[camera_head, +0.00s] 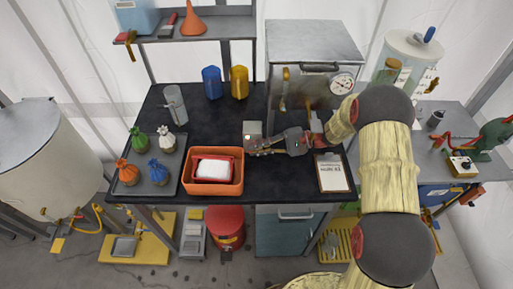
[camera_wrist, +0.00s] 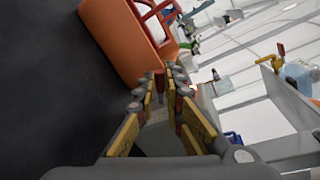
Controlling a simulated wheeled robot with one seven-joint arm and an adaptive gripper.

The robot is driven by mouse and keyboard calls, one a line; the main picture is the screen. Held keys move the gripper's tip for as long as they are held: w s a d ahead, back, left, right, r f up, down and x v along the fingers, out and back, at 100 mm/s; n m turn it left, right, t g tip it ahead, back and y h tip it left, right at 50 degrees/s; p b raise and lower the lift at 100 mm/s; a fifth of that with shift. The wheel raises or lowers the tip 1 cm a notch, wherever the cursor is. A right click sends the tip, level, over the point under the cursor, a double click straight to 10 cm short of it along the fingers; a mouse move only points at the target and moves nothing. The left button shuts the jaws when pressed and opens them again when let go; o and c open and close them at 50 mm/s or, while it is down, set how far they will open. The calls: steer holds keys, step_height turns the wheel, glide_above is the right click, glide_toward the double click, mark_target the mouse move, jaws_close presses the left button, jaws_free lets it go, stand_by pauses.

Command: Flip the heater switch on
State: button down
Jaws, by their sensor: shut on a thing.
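A small grey box (camera_head: 252,129), which looks like the heater switch, stands on the black table right of the orange bin. My gripper (camera_head: 254,150) reaches in from the right, low over the table, with its fingertips at the front of this box. In the wrist view the yellow-and-grey fingers of my gripper (camera_wrist: 166,84) converge at the tips, around a small dark reddish piece (camera_wrist: 159,80) that seems to be the switch lever. The fingers hide most of it, so its position cannot be told. A metal cabinet with a round dial (camera_head: 315,60) stands behind, perhaps the heater.
The orange bin (camera_head: 188,185) with a white-and-red pack is close left of my fingertips; it also shows in the wrist view (camera_wrist: 128,45). A clipboard (camera_head: 333,175) lies right. A tray with tied bags (camera_head: 160,188) is at left. Blue and yellow containers (camera_head: 211,82) stand behind.

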steer(key=c, duration=1.9)
jaws_free()
steer(key=d, duration=0.4)
steer(key=d+r, duration=0.1)
steer(key=d, duration=0.3)
steer(key=d+r, duration=0.1)
steer(key=d, duration=0.2)
steer(key=shift+w+d, duration=0.3)
steer(key=shift+d, duration=0.1)
